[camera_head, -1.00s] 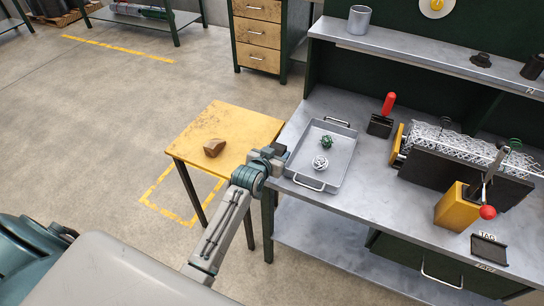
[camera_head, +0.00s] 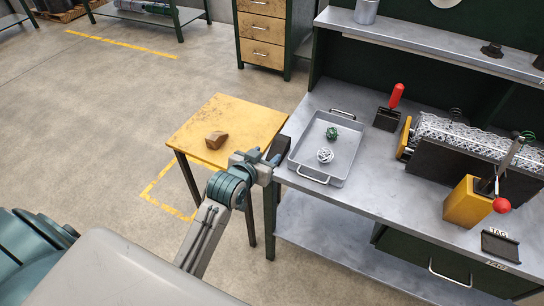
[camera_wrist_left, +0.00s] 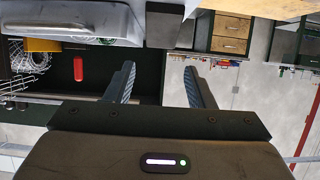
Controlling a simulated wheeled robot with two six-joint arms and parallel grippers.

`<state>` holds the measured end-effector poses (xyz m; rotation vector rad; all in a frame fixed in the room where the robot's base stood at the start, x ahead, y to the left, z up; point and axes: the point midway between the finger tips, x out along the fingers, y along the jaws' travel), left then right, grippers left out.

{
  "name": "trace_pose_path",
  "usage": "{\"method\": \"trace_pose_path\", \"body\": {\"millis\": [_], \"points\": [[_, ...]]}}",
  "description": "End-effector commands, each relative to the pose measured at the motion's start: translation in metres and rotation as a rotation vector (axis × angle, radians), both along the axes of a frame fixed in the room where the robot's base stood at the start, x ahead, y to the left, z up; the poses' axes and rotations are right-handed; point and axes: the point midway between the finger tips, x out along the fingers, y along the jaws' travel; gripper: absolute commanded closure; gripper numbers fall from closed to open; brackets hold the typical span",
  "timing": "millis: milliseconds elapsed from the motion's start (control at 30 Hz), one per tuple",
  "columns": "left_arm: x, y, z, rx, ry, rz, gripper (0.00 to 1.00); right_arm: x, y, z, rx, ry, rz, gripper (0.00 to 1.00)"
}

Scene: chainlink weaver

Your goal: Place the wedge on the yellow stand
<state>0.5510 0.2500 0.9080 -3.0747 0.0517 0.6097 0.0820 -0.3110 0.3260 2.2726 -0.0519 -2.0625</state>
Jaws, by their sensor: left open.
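The brown wedge (camera_head: 216,140) lies on top of the yellow stand (camera_head: 238,112), a small square table left of the workbench. My left gripper (camera_head: 274,158) is at the gap between the stand's right edge and the bench, to the right of the wedge and apart from it. In the left wrist view its two dark fingers (camera_wrist_left: 157,86) stand wide apart with nothing between them. The wedge does not show in that view. My right gripper is in neither view.
A grey tray (camera_head: 344,170) on the workbench (camera_head: 400,222) holds a green and a white wire ball. A red-handled tool (camera_head: 396,96), a chain-link roll (camera_head: 455,132) and a yellow block with a lever (camera_head: 466,203) stand further right. The floor left of the stand is clear.

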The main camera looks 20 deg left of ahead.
Motion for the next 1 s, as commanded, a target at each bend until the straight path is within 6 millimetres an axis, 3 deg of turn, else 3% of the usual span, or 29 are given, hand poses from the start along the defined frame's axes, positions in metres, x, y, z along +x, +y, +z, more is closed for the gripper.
{"method": "trace_pose_path", "body": {"millis": [33, 333, 1000], "points": [[0.005, 0.000, -0.004, 0.000, -0.003, 0.000, 0.51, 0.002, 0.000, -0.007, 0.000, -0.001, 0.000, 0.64], [0.045, -0.002, -0.016, -0.001, 0.001, 0.000, 0.51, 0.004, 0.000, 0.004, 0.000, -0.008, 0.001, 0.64], [0.101, -0.002, -0.043, 0.000, 0.001, 0.000, 0.51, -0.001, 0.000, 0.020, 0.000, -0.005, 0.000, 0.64]]}}
